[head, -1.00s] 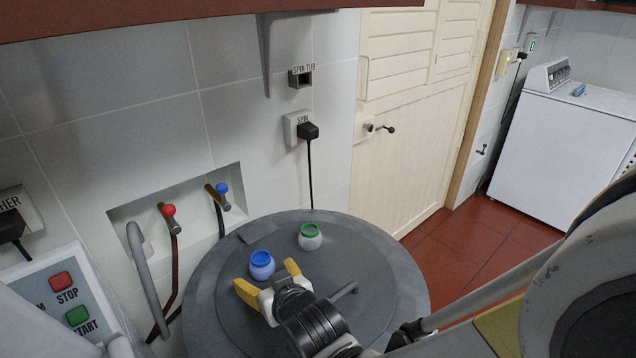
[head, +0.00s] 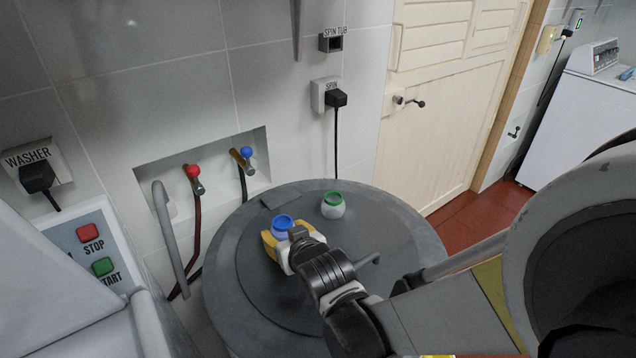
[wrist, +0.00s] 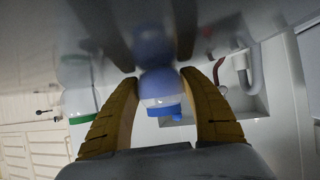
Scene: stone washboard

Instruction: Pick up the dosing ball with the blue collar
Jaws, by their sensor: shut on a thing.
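The dosing ball with the blue collar (head: 282,223) is at the left part of the round grey spin tub lid (head: 245,270). My gripper (head: 286,238) is shut on this ball, with its yellow fingers on either side of it. In the wrist view the ball (wrist: 158,88) sits between the two fingers (wrist: 160,110). I cannot tell whether the ball still touches the lid. The ball with the green collar (head: 333,206) stands upright on the lid, apart from my gripper, to the right and behind. It also shows at the left of the wrist view (wrist: 80,100).
A lid handle (head: 368,262) is right of my gripper. Red (head: 193,172) and blue (head: 246,153) taps with hoses stand in the wall recess at the left. A spin socket and plug (head: 335,98) hang above, with a cord running down behind the lid.

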